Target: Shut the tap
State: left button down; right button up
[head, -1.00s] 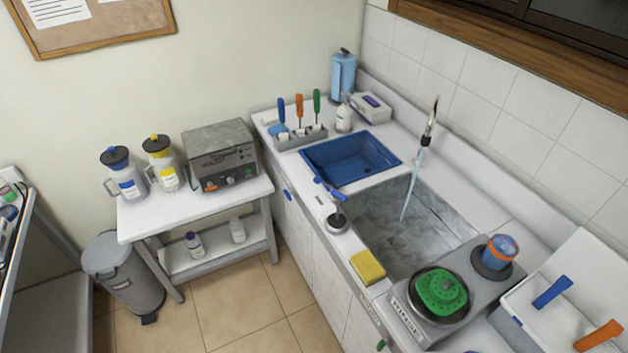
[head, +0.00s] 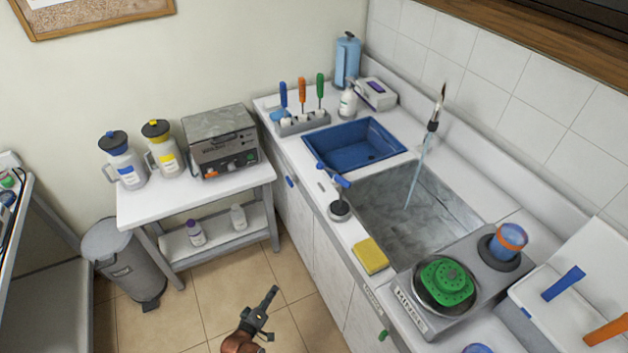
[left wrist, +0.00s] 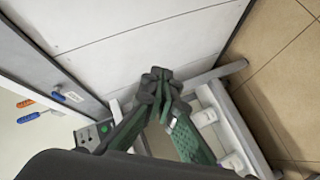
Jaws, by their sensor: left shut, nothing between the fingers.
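The tap (head: 433,125) stands at the wall side of the grey sink (head: 462,222), its metal spout upright with a dark collar. A stream of water (head: 415,175) runs from it into the sink. A blue handle (head: 334,178) on a dark stem rises from a round base (head: 340,211) on the sink's front rim; I cannot tell whether it works the tap. My left gripper (head: 272,291) is shut and empty, over the floor in front of the cabinets, well away from tap and handle. In the left wrist view its fingertips (left wrist: 157,73) meet. My right gripper is out of view.
A yellow sponge (head: 370,255) lies on the front rim, with a hotplate device (head: 412,306) to its right. A blue basin (head: 330,160) lies beyond the sink. A side table (head: 130,207) and bin (head: 127,270) stand left.

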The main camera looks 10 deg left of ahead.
pick_arm(q)
jog(key=w+d+r+n+t+h, duration=0.1)
jog(key=w+d+r+n+t, duration=0.1)
jog(key=r, duration=1)
jog(key=w+d+r+n+t+h+b, duration=0.1)
jog(key=w+d+r+n+t, duration=0.2)
jog(key=r, duration=1)
jog(key=w+d+r+n+t+h, duration=0.1)
jog(key=w+d+r+n+t, duration=0.2)
jog(key=r, duration=0.9)
jog(key=shift+w+d+r+n+h+b, duration=0.25)
jog(key=shift+d+n+h+b, duration=0.1)
jog(key=shift+d+n, duration=0.3)
send_near(328, 170)
jog(key=w+a+r, duration=0.1)
jog(key=w+r, duration=0.2)
jog(key=r, duration=0.1)
jog(key=shift+w+r+p, duration=0.3)
jog(key=shift+r, duration=0.1)
